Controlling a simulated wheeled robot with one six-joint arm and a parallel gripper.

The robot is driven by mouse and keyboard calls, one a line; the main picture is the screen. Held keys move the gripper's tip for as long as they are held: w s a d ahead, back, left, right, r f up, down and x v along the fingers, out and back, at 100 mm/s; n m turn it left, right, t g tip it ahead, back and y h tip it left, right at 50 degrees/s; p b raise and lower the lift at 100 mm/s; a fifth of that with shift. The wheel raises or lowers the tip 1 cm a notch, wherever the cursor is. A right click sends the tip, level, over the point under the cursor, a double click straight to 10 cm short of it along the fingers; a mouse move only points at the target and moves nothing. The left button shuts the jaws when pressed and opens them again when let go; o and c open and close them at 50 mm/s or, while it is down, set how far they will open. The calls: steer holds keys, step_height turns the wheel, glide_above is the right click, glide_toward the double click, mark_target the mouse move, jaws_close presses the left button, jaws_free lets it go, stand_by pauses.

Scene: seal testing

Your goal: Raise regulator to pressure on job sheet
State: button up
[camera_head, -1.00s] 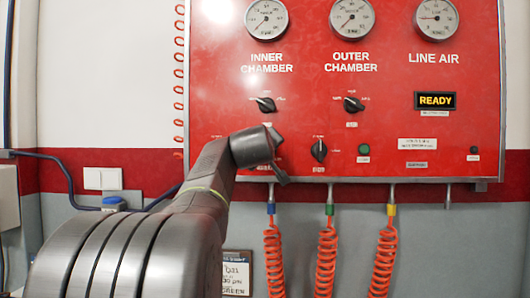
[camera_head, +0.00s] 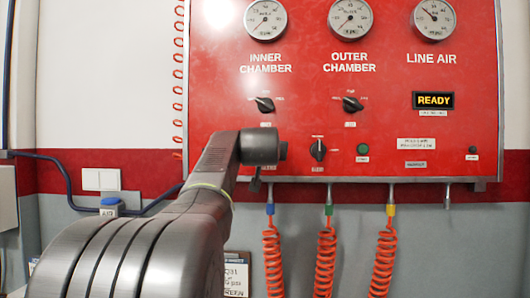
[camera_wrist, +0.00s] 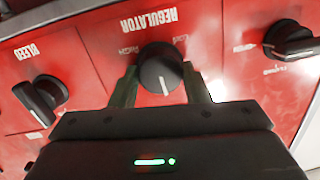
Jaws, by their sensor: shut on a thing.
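The black round regulator knob (camera_wrist: 158,64) shows in the wrist view under the upside-down word REGULATOR, its white pointer line running down the picture. My gripper (camera_wrist: 161,86) is shut on it, one green-grey finger on each side. In the head view my arm hides the knob and the gripper. The LINE AIR gauge (camera_head: 434,19) at the top right has its needle pointing up and left; its figures are too blurred to read. The job sheet (camera_head: 237,276) hangs low, partly behind my arm; its writing is only partly readable.
Black selector knobs (camera_head: 264,104) sit on the red panel (camera_head: 300,120). The bleed knob (camera_wrist: 40,98) is left of my gripper in the wrist view, another knob (camera_wrist: 288,40) right. A READY display (camera_head: 433,100) is lit. Orange coiled hoses (camera_head: 326,262) hang below.

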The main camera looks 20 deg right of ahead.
steer(key=shift+f+m, duration=0.1)
steer(key=shift+m, duration=0.8)
steer(key=o, duration=1)
steer(key=shift+c, duration=0.2)
steer(key=shift+s, duration=0.1)
steer(key=b+v, duration=0.3)
steer(key=v, duration=1)
steer(key=shift+s+b, duration=0.35)
steer(key=shift+b, duration=0.05)
steer(key=shift+c, duration=0.4)
